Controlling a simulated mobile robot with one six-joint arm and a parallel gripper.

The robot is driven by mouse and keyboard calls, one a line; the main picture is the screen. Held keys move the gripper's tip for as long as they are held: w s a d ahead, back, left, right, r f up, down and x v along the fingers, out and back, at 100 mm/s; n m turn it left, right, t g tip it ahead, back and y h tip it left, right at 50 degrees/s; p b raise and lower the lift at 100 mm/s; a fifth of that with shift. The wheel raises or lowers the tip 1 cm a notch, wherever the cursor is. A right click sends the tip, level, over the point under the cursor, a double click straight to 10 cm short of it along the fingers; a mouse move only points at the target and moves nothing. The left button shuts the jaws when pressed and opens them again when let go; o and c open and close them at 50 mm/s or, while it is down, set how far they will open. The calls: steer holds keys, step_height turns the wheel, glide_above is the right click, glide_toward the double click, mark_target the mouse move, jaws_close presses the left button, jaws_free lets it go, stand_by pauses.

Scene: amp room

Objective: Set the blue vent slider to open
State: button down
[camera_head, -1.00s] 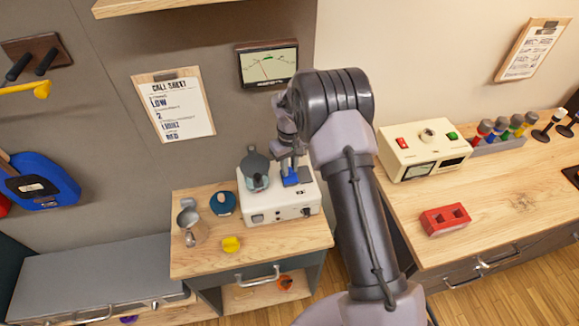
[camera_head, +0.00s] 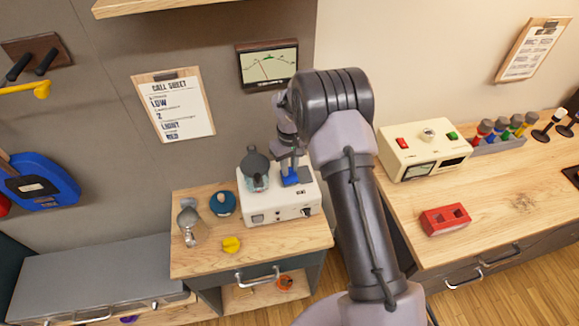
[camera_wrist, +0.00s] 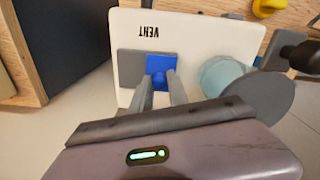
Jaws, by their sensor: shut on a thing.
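The blue vent slider (camera_wrist: 160,63) sits on a dark grey plate (camera_wrist: 130,70) on top of a white box. The box's VENT label reads upside down in the wrist view, where the blue part covers the right side of the plate and bare grey shows at left. In the head view the blue slider (camera_head: 290,178) is at the plate's left, with grey at right. My gripper (camera_wrist: 161,80) is shut on the slider's raised blue knob, a finger on either side. The fingers partly hide the knob.
A glass vessel with a dark top (camera_head: 256,172) stands on the white box (camera_head: 262,208), close beside the slider. A metal jug (camera_head: 188,220), a blue round item (camera_head: 223,203) and a yellow knob (camera_head: 231,244) are on the left of the small wooden table (camera_head: 200,265).

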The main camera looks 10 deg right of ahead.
mark_target(306, 173)
steer(key=shift+d, duration=0.1)
steer(key=d, duration=0.5)
steer(key=c, duration=1.6)
jaws_free()
steer(key=shift+c, duration=0.2)
steer(key=o, duration=0.4)
steer(key=shift+d, duration=0.25)
steer(key=shift+a, duration=0.1)
